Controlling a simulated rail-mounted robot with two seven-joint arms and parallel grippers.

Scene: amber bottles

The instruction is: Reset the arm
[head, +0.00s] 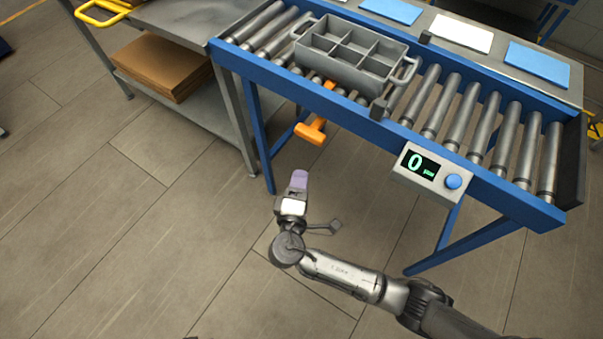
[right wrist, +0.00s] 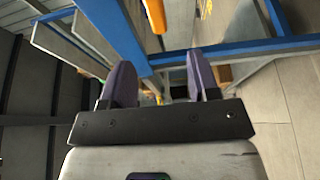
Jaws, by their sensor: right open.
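My right arm reaches in from the lower right of the head view. Its gripper (head: 299,181) is in front of the blue conveyor frame, over the floor, apart from the conveyor. In the right wrist view the two purple fingers of the right gripper (right wrist: 163,82) stand apart with nothing between them. My left gripper does not show. No bottles can be made out in either view.
A grey divided crate (head: 297,53) with empty compartments sits on the roller conveyor (head: 500,205). An orange handle (head: 311,132) juts out below the conveyor's front. A counter box (head: 428,170) reads 0. Cardboard (head: 162,66) lies on a side shelf. The floor in front is clear.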

